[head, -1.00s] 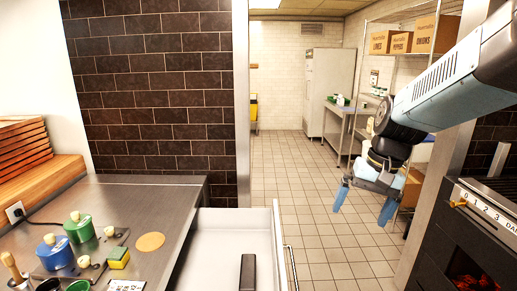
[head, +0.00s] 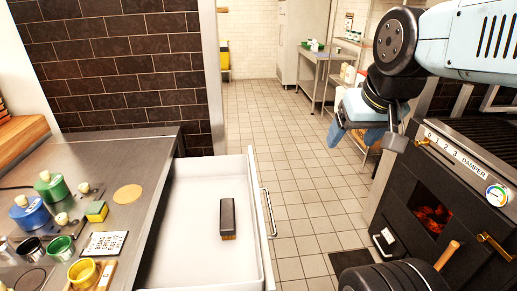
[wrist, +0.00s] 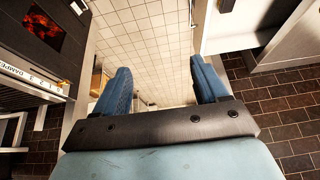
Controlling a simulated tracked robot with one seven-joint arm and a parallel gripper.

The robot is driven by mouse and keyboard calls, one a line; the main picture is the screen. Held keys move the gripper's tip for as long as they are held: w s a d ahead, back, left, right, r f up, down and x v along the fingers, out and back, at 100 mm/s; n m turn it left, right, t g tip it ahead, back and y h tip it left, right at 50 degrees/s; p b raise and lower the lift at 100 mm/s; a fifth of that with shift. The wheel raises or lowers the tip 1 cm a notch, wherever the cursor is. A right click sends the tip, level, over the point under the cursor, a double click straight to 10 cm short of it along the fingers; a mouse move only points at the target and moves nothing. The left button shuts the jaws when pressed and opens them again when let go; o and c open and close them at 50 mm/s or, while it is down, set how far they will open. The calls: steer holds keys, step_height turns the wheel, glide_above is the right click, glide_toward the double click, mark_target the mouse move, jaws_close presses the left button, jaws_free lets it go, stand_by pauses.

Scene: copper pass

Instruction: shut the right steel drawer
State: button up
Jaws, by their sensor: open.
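The right steel drawer (head: 183,215) stands pulled out from the steel counter, seen in the head view at lower centre. Its inside is pale, and a dark block with a tan lower edge (head: 228,218) lies in it. The bar handle (head: 267,212) is on its right-hand front face. My gripper (head: 347,138) is in the air to the right of and beyond the drawer, apart from the handle. Its two blue fingers also show in the wrist view (wrist: 160,72), spread with nothing between them. A pale surface at upper right there may be the drawer.
The steel counter (head: 90,165) holds jars, a sponge (head: 96,211) and a label card (head: 104,244). A dark oven (head: 430,215) with glowing coals stands on the right. Tiled floor (head: 300,180) lies open between drawer and oven. A dark brick wall (head: 110,70) rises behind the counter.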

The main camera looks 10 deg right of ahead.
steer(key=w+f+m+g+y, duration=0.1)
steer(key=w, duration=0.2)
steer(key=w+f+m+g+y, duration=0.1)
steer(key=w+f+m, duration=0.1)
steer(key=w, duration=0.2)
steer(key=w+a+f+m+g+y, duration=0.1)
steer(key=w+f+m, duration=0.1)
steer(key=w, duration=0.1)
steer(key=shift+w+f+g, duration=0.25)
steer(key=shift+w+g, duration=0.05)
steer(key=shift+w, duration=0.05)
steer(key=c, duration=1.2)
steer(key=w+f+m, duration=0.1)
steer(key=w, duration=0.1)
steer(key=w+f+m+g+y, duration=0.1)
steer(key=w+f, duration=0.1)
steer(key=w+f+m, duration=0.1)
steer(key=shift+w+f+y, duration=0.4)
jaws_close()
steer(key=w+d+f+m+g+y, duration=0.1)
steer(key=w+d+f+m+y, duration=0.1)
steer(key=w+f+m, duration=0.6)
steer(key=w+d+f+m+y, duration=0.2)
steer(key=w+f, duration=0.3)
steer(key=f, duration=0.7)
steer(key=a+r+x, duration=0.2)
steer(key=x, duration=1.1)
steer(key=shift+s+a+f, duration=0.15)
steer(key=shift+s+a, duration=0.1)
